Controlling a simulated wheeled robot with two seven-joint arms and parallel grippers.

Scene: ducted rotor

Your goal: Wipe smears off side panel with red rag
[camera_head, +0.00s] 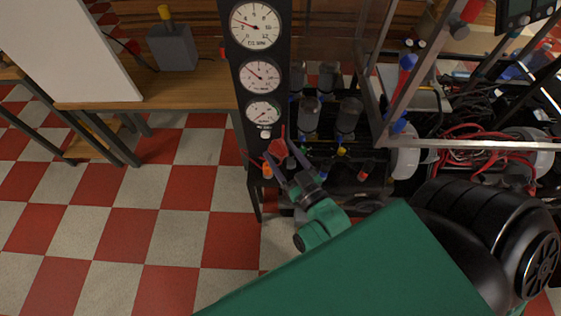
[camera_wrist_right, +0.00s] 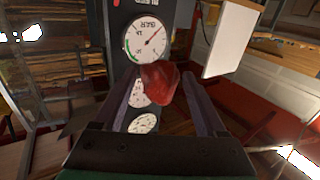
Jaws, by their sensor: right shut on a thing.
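My right gripper (camera_head: 281,160), on the green arm, is shut on the red rag (camera_head: 278,146) near the bottom of the black gauge panel (camera_head: 235,70). In the right wrist view the crumpled rag (camera_wrist_right: 160,82) sits between the fingertips, in front of the gauges, hiding part of them. The panel carries three round white dials. A white board (camera_head: 75,50) stands at the left. I cannot tell which surface the task calls the side panel, and I make out no smears. My left gripper is not in view.
A wooden bench (camera_head: 190,90) with a grey box (camera_head: 172,46) lies left of the gauge panel. To the right are a metal frame (camera_head: 470,144), dark bottles (camera_head: 347,115), red cables (camera_head: 470,135) and a black ribbed machine (camera_head: 475,215). The checkered floor at lower left is clear.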

